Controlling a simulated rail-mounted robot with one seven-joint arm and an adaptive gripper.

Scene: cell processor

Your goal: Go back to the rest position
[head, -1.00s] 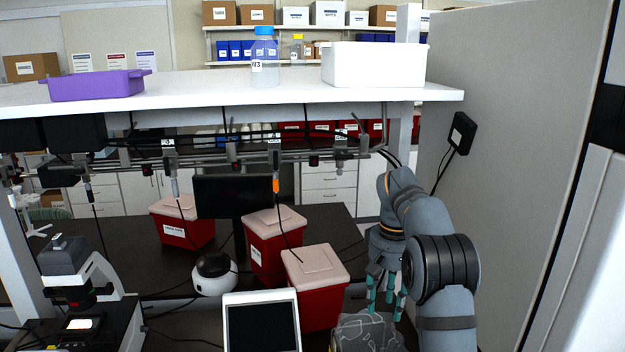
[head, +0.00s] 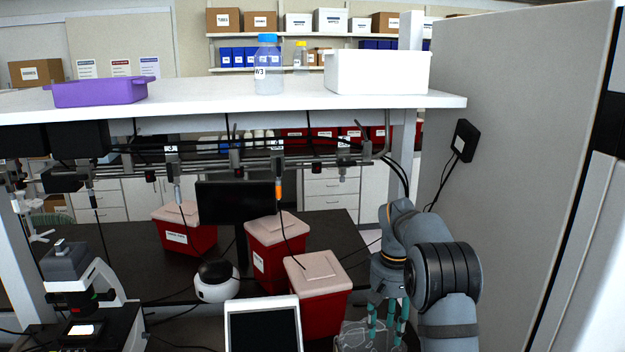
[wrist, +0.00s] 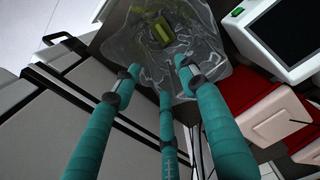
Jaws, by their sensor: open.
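My gripper (head: 387,325) hangs at the lower right in the head view, below my grey arm, with its teal fingers pointing down. In the wrist view the teal fingers of my gripper (wrist: 158,85) are spread apart with nothing between them. Below them is a clear plastic bag or liner (wrist: 170,50) with a yellow-green item (wrist: 153,28) inside. The clear liner also shows at the bottom edge of the head view (head: 362,338). I cannot tell whether the fingertips touch it.
Red bins with pale lids (head: 318,280) stand left of my gripper, with a white-framed screen (head: 262,325) in front. A shelf (head: 200,108) carries a purple tray (head: 98,92), a bottle (head: 268,70) and a white bin (head: 377,72). A tall grey panel (head: 520,150) stands close on the right.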

